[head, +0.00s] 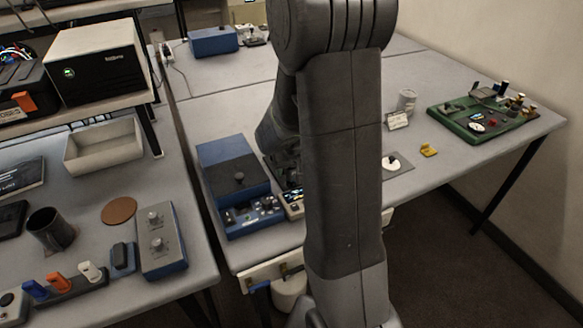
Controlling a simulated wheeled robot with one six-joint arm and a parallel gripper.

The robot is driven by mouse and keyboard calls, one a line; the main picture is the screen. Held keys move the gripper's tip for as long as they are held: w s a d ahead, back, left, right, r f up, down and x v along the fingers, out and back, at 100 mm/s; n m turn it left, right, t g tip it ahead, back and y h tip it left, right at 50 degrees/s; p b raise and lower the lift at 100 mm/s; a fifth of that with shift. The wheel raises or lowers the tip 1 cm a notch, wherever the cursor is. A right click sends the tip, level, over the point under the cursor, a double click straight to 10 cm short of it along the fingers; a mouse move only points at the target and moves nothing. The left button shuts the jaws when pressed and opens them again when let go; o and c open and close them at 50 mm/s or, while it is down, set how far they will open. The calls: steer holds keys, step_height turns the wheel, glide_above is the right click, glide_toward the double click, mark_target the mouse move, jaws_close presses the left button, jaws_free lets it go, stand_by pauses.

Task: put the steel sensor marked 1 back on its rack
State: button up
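I cannot make out a steel sensor marked 1 in the head view. A low dark rack (75,289) stands on the left bench near the bottom left. On it are a blue piece (35,290), an orange piece (58,282) and a white piece (90,271); no marks can be read on them. I cannot tell whether this is the sensor's rack. My arm runs up the middle of the view and hides part of the far table. My gripper is hidden behind it.
The left bench also holds a grey two-knob box (161,240), a dark cup (50,230), a brown disc (119,211) and a cream tray (104,146). The far table has a blue console (235,180), a yellow piece (428,150) and a green board (470,125).

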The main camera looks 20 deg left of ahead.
steer(key=shift+r, duration=0.35)
steer(key=v, duration=1.1)
steer(key=shift+r, duration=0.3)
steer(key=shift+s+d, duration=0.1)
